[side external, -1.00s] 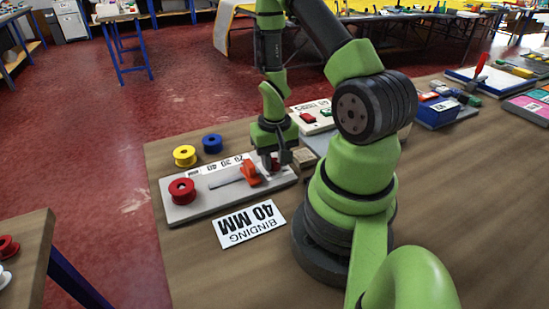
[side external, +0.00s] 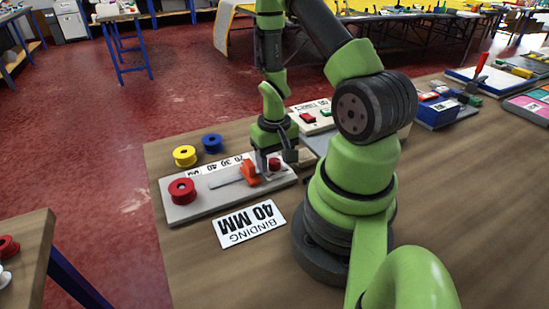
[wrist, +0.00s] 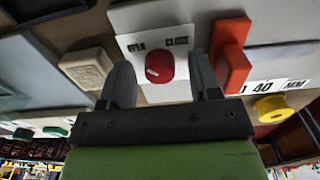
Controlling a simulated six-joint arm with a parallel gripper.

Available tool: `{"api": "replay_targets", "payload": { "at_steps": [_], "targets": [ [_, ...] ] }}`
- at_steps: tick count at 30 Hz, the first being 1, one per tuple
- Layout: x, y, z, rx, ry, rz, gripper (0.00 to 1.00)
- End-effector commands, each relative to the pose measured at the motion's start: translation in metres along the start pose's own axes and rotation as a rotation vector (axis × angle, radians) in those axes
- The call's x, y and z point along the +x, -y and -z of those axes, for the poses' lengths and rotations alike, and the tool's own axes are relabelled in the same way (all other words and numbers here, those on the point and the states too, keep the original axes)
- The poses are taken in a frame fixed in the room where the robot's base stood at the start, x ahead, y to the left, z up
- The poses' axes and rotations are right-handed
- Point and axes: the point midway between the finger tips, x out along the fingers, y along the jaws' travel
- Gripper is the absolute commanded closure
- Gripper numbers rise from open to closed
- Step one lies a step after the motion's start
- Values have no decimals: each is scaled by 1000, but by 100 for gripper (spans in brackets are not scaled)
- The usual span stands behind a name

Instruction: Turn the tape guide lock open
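The tape guide lock is a round red knob (wrist: 160,67) on a white plate (wrist: 128,46) marked OPEN at left and CLOSE at right in the wrist view. A white mark on the knob's face sits on its left, OPEN side. In the side external view the red knob (side external: 274,164) stands at the right end of the grey board. My gripper (wrist: 163,76) is open, one finger on each side of the knob, with visible gaps. In the side external view my gripper (side external: 276,157) is just above the knob. The orange tape guide (side external: 250,174) stands beside it.
The grey board (side external: 215,204) also carries a red spool (side external: 182,191) and a 20-30-40 scale. Yellow (side external: 185,155) and blue (side external: 212,143) spools stand behind. A "BINDING 40 MM" card (side external: 249,224) lies in front. A beige block (wrist: 87,68) is near my left finger.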

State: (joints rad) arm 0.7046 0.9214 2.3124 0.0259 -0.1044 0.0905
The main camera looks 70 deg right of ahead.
Motion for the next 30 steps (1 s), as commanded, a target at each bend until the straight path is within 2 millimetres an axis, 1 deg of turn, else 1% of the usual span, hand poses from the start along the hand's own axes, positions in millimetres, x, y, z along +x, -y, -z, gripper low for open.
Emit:
{"api": "replay_targets", "payload": {
  "at_steps": [6, 10, 14, 21, 25, 30],
  "targets": [
    [-1, 0, 1, 1, -2, 0, 43],
    [-11, 0, 2, 2, -5, 0, 43],
    [-30, 0, 2, 1, -8, 0, 43],
    [-70, 0, 2, 1, -8, 1, 43],
    [-86, 0, 1, 0, -7, 0, 43],
    [-98, 0, 0, 0, -3, 0, 43]
  ]
}}
